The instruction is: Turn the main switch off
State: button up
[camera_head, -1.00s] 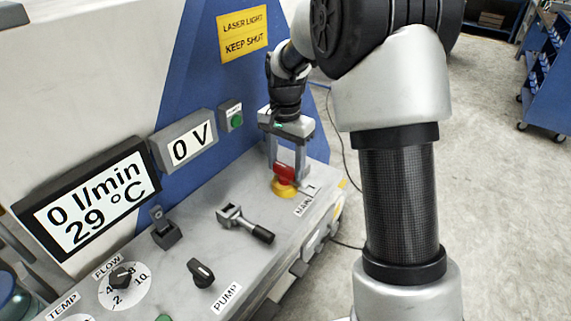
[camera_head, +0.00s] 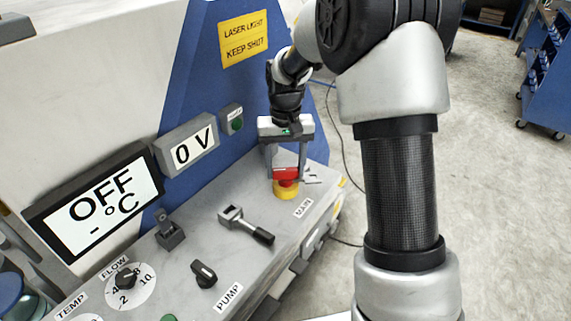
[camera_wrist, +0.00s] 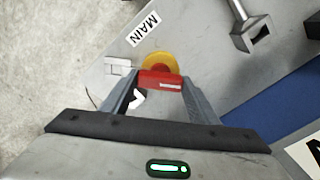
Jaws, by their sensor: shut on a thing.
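The main switch is a red knob (camera_head: 286,173) on a round yellow base (camera_head: 286,190), next to the MAIN label (camera_head: 303,207) at the far end of the grey panel. In the wrist view the red knob (camera_wrist: 160,80) sits crosswise between my fingers, with the yellow base (camera_wrist: 158,60) behind it and the MAIN label (camera_wrist: 145,28) above. My gripper (camera_head: 286,172) reaches down from above and is shut on the red knob. The large display (camera_head: 100,203) reads OFF and - °C.
A smaller display (camera_head: 187,147) reads 0 V. The blue wall stands close behind my gripper. Open floor lies to the right.

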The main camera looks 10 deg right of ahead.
aim_at(286, 170)
jog(key=n+p, duration=0.1)
jog(key=n, duration=0.4)
jog(key=shift+r+n, duration=0.15)
jog(key=shift+n, duration=0.15)
jog(key=shift+n+p, duration=0.85)
jog(key=shift+n, duration=1.25)
jog(key=o, duration=1.5)
notch_tip(286, 170, up, 17)
jog(key=p, duration=0.1)
jog(key=shift+r, duration=0.2)
